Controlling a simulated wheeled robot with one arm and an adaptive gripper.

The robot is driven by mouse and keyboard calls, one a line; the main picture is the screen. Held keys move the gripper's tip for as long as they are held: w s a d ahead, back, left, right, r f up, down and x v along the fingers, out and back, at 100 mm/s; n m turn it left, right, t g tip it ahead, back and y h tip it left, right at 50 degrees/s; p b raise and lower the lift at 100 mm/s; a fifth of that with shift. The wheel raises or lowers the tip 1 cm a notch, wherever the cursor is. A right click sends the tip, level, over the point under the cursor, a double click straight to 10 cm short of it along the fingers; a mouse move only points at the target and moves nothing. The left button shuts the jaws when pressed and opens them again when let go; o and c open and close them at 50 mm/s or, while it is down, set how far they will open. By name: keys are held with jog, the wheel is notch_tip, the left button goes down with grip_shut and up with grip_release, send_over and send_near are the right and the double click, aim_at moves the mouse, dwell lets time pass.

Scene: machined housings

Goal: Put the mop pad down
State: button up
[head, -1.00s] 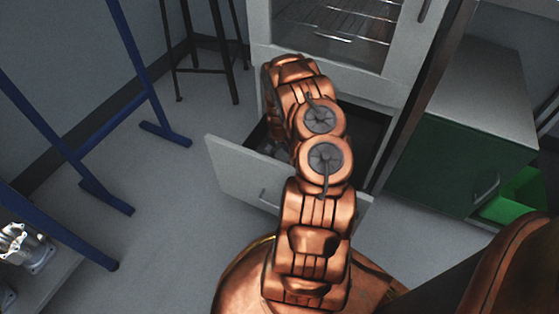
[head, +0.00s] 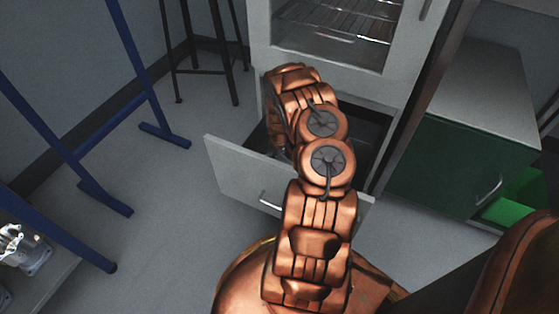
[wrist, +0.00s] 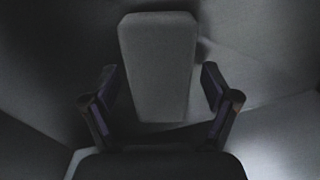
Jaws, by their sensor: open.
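The mop pad (wrist: 158,62) is a grey, slightly tapered slab in the wrist view. It lies ahead of and between the fingers of my gripper (wrist: 158,100). The fingers are spread wide, with a gap on each side of the pad, and do not touch it. A dark shadow shows along its right side and below it, on a grey surface. In the head view my arm reaches into an open white drawer (head: 235,178) under a glass-fronted cabinet. My arm hides the pad and the gripper's fingertips there.
The white cabinet (head: 400,95) with wire racks stands above the drawer. A green cabinet (head: 440,165) with a grey top is at the right, with a green bin (head: 520,200) beside it. Blue frame legs (head: 140,75) stand at the left. The floor between is clear.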

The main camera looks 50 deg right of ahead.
notch_tip(320, 180, up, 11)
jog(key=p, duration=0.4)
jog(key=shift+g, duration=0.9)
jog(key=s+a+r, duration=0.1)
jog(key=a+r, duration=0.6)
jog(key=r, duration=0.1)
jog(key=s+a+r, duration=0.2)
jog(key=a+r, duration=0.4)
jog(key=r, duration=0.2)
jog(key=s+a+r, duration=0.2)
jog(key=a+r, duration=0.5)
jog(key=r, duration=0.2)
jog(key=shift+a, duration=0.35)
jog(key=s+a+r, duration=0.3)
jog(key=s+a, duration=0.3)
jog(key=s, duration=0.2)
jog(key=s+a+r+n+g, duration=0.1)
jog(key=s+a+r, duration=0.3)
jog(key=s+a, duration=0.2)
jog(key=s+a+r+g, duration=0.1)
jog(key=s+a+r, duration=0.3)
jog(key=s, duration=0.6)
jog(key=shift+a+r, duration=0.15)
jog(key=shift+a, duration=1.2)
